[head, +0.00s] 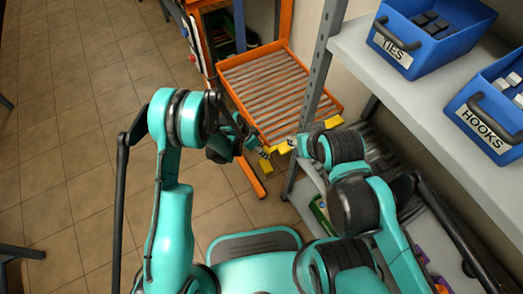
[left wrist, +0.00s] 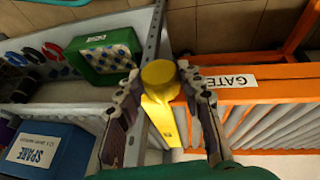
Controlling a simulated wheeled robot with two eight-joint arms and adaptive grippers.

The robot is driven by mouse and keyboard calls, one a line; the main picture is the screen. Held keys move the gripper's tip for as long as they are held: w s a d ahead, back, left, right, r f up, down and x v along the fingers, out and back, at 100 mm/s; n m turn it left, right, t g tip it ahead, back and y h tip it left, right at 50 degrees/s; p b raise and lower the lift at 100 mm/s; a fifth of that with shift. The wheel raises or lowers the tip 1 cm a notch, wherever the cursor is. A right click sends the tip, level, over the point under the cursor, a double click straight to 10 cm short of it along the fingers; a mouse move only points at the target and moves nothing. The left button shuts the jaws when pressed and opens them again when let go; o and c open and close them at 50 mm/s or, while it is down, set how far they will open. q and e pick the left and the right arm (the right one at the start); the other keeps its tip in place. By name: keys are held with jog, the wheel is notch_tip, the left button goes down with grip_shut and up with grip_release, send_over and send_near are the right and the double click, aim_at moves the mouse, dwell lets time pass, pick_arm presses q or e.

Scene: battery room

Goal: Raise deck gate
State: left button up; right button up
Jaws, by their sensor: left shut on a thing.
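The deck is an orange-framed tray of grey rollers (head: 275,88) at the upper middle of the head view. An orange bar with a white GATE label (left wrist: 228,81) shows at the right in the left wrist view. A yellow handle with a round end (left wrist: 160,82) stands between the fingers of my left gripper (left wrist: 163,105), which is shut on it. In the head view my left gripper (head: 262,153) is at the deck's near edge, partly hidden by my arm. My right gripper (head: 303,146) is close by on the right, small and partly hidden; its jaws are unclear.
A grey shelf (head: 350,45) at the right holds blue bins labelled TIES (head: 391,46) and HOOKS (head: 483,127). A grey post (head: 323,62) stands beside the deck. In the left wrist view a green crate (left wrist: 104,57) and a blue SPARE bin (left wrist: 48,150) are at the left. Tiled floor lies open at left.

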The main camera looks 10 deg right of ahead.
pick_arm(q)
jog(key=g, duration=0.1)
jog(key=g+h, duration=0.1)
jog(key=g, duration=0.1)
jog(key=shift+w+a+f+n, duration=0.1)
jog(key=shift+w+n, duration=0.2)
jog(key=shift+n, duration=0.1)
jog(key=shift+w+f+n+g+h, duration=0.15)
jog(key=shift+n+g+h, duration=0.15)
jog(key=shift+g+h, duration=0.8)
jog(key=shift+g, duration=0.4)
jog(key=o, duration=1.2)
jog(key=shift+c, duration=0.2)
jog(key=v, duration=1.2)
